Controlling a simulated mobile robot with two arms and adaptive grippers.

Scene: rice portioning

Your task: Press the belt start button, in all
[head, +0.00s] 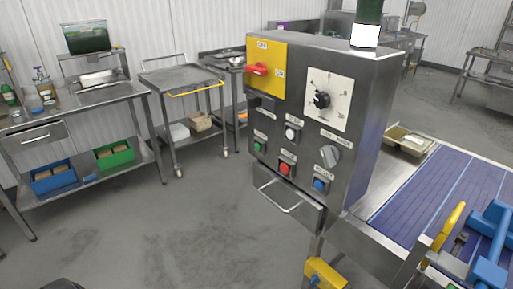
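A grey metal control box (337,72) stands in the middle of the head view, with its front panel facing me. A green button (257,147) sits at the panel's lower left. A red button (284,169) is to its right and lower, and a blue button (320,186) is further right. A white button (291,133) is above the red one. The small labels are too small to read surely. A red switch (257,69) on a yellow plate, a black dial knob (321,100) and a grey selector knob (329,156) are also there. Neither gripper is in view.
A belt (447,195) with a purple-blue surface runs at the right, with a tray (405,140) at its far side. A blue object (490,240) and a yellow handle (449,226) are at lower right. A handle bar (279,197) juts out below the panel. Floor at left is clear.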

